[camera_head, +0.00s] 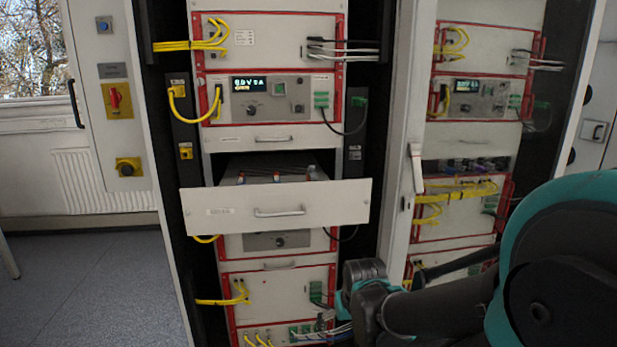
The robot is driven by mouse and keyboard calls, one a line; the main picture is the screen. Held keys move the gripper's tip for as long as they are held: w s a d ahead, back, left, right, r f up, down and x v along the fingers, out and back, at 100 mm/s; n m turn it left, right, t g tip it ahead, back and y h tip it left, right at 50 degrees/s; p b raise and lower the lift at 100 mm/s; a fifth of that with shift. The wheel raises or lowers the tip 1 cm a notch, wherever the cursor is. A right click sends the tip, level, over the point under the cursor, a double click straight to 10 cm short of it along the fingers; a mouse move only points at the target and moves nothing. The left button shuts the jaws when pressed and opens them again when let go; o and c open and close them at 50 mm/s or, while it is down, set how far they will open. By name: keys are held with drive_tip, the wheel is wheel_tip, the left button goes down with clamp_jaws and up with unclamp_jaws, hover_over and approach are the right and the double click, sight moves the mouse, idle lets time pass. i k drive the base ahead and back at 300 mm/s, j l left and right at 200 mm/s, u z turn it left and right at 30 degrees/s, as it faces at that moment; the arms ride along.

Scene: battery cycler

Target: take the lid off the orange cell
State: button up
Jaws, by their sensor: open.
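A wide light-grey drawer (230,200) is pulled out of the middle of the rack, with a handle on its front. I cannot make out any gripper fingers.
Yellow cables (190,44) hang at the rack's left and black and green leads at its right. An open cabinet door (405,130) stands right of the rack, with a second rack of modules (480,60) beyond it. Bare floor (85,285) lies at the left.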

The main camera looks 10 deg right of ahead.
sight(312, 175)
drive_tip(key=j+z, duration=0.35)
drive_tip(key=j, duration=0.35)
drive_tip(key=j+z, duration=0.3)
drive_tip(key=j, duration=0.4)
drive_tip(key=j+z, duration=0.35)
drive_tip(key=j, duration=0.35)
drive_tip(key=k, duration=1)
drive_tip(key=i, duration=0.95)
